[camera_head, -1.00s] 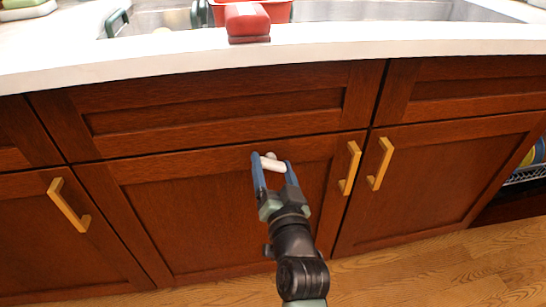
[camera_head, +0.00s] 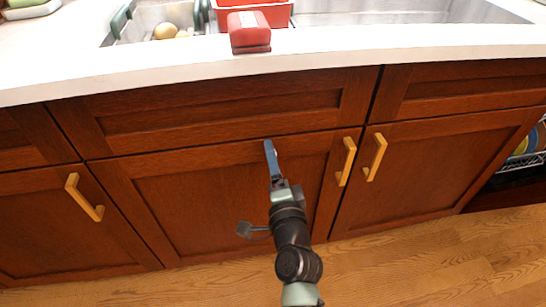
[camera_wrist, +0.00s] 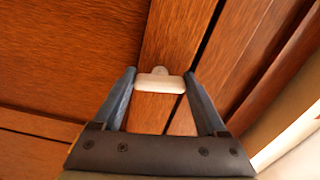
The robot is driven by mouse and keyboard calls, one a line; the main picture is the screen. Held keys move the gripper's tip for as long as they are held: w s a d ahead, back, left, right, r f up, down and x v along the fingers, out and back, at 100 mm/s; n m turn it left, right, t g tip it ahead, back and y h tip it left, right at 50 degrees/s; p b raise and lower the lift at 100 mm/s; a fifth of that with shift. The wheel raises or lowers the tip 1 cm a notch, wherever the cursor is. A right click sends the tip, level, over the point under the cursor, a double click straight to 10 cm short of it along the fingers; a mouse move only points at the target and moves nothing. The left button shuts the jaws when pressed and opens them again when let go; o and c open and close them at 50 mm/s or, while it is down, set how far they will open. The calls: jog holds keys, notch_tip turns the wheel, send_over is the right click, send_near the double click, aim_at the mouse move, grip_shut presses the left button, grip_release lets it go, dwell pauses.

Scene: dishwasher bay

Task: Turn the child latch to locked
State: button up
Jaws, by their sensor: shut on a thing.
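The child latch (camera_wrist: 160,82) is a small whitish bar with a round tab, on the top rail of the wooden cabinet door (camera_head: 200,205) below the sink. In the wrist view it lies between the two blue fingertips of my gripper (camera_wrist: 160,75), which is shut on its ends. The bar runs across the rail there, so it stands roughly upright on the door. In the head view my gripper (camera_head: 269,147) is turned edge-on at the rail, and its fingers hide the latch.
Yellow handles sit right of my gripper, the nearer one (camera_head: 346,161) on the same door. Above is the white counter edge (camera_head: 150,75) with a red block-like object (camera_head: 248,30) on it. An open dish rack (camera_head: 525,160) shows at the far right. The wood floor is clear.

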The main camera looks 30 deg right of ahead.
jog(key=shift+m, duration=1)
jog(key=shift+p, duration=0.3)
jog(key=o, duration=1.3)
jog(key=v, duration=1.3)
